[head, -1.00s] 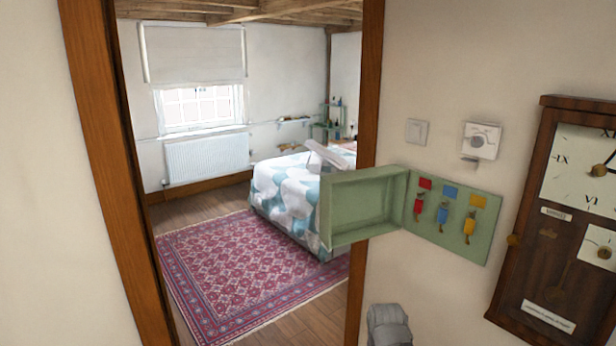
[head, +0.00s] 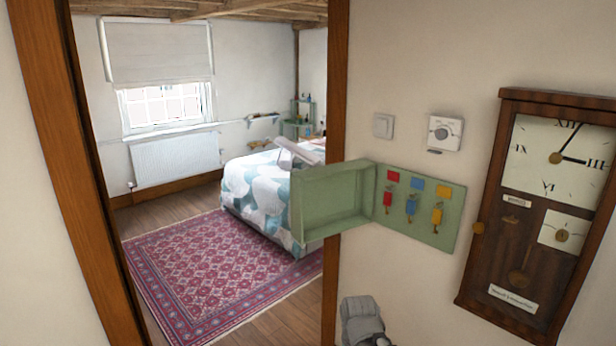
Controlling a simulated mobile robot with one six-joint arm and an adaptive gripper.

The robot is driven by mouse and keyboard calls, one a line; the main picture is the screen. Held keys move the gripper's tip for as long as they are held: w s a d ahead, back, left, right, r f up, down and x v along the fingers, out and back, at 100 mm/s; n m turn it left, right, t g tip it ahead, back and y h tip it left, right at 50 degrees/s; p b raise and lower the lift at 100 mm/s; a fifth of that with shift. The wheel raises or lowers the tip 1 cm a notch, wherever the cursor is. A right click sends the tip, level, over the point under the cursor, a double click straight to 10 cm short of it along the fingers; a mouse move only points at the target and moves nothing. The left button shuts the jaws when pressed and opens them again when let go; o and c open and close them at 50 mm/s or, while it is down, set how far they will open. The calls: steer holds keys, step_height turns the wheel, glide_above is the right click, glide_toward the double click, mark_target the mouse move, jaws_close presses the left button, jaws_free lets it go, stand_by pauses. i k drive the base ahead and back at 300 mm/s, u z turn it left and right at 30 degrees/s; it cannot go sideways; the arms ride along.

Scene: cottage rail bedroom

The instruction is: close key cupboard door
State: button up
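The key cupboard (head: 447,222) is a pale green panel on the wall right of the doorway. Red, blue and yellow tags with matching keys hang on it. Its door (head: 335,203), a shallow green tray-like leaf, stands wide open. It is hinged at the panel's left edge and juts left, past the door frame in the picture. A grey rounded part, seemingly of my arm, shows at the bottom, below the cupboard and apart from it. My gripper's fingers are not in view.
A dark wooden wall clock (head: 520,275) hangs close to the cupboard's right. A thermostat (head: 445,133) and a light switch (head: 383,125) are above it. The open doorway on the left leads to a bed (head: 258,190) and a red rug (head: 215,275).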

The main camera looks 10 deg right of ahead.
mark_target(326, 201)
steer(key=u, duration=0.05)
steer(key=k, duration=0.65)
steer(key=u, duration=0.35)
steer(key=i, duration=1.55)
steer(key=z, duration=0.35)
